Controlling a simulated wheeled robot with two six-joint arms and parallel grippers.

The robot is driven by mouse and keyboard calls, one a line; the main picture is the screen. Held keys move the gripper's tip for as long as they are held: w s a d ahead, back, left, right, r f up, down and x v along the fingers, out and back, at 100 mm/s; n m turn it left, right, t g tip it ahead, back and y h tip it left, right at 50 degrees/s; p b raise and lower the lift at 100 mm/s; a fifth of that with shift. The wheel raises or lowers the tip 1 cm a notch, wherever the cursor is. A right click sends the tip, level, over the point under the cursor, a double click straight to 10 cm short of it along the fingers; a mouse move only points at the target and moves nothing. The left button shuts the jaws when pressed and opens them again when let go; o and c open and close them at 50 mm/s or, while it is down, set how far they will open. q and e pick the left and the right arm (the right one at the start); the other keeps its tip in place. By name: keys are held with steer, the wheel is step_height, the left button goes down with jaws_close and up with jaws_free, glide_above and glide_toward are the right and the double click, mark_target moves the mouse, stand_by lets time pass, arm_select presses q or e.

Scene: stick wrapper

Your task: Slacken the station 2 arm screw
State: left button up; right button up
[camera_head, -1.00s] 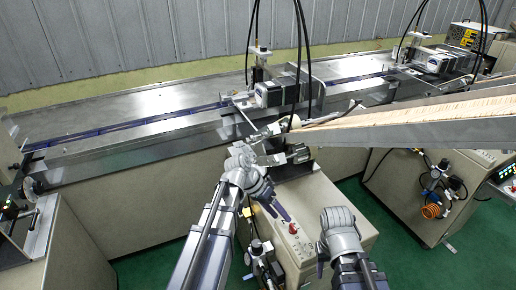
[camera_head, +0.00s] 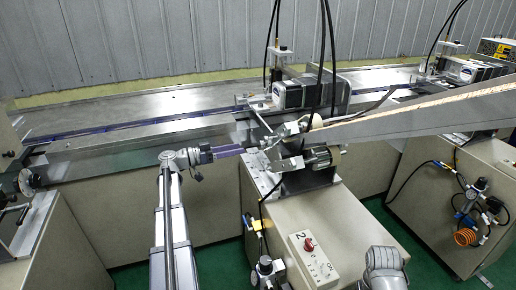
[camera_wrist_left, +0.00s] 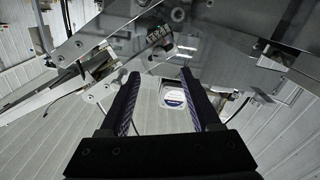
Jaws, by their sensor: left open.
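The station 2 machine stands at centre, its control box (camera_head: 313,258) marked 2 with a red knob. Its metal arm bracket (camera_head: 290,140) sits at the feed end of the long sloped chute (camera_head: 420,120), with a motor cylinder (camera_head: 322,157) below. I cannot single out the arm screw among the small fittings there. My left gripper (camera_head: 243,150) points right, fingertips close to the bracket's left side; I cannot tell if they touch it. In the left wrist view its two dark fingers (camera_wrist_left: 158,85) are apart with nothing between them. Only my right arm's rounded grey link shows at the bottom.
Black cables hang above the station's print head (camera_head: 305,92). The long metal conveyor (camera_head: 130,130) runs behind. A second cabinet (camera_head: 440,190) with an orange coil stands to the right. Open green floor (camera_head: 215,262) lies left of the station cabinet.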

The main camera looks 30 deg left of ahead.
mark_target(260, 145)
arm_select(q)
steer(key=x, duration=0.7)
steer(key=shift+w+d, duration=0.2)
steer(key=shift+d, duration=0.05)
jaws_close()
stand_by(0.3)
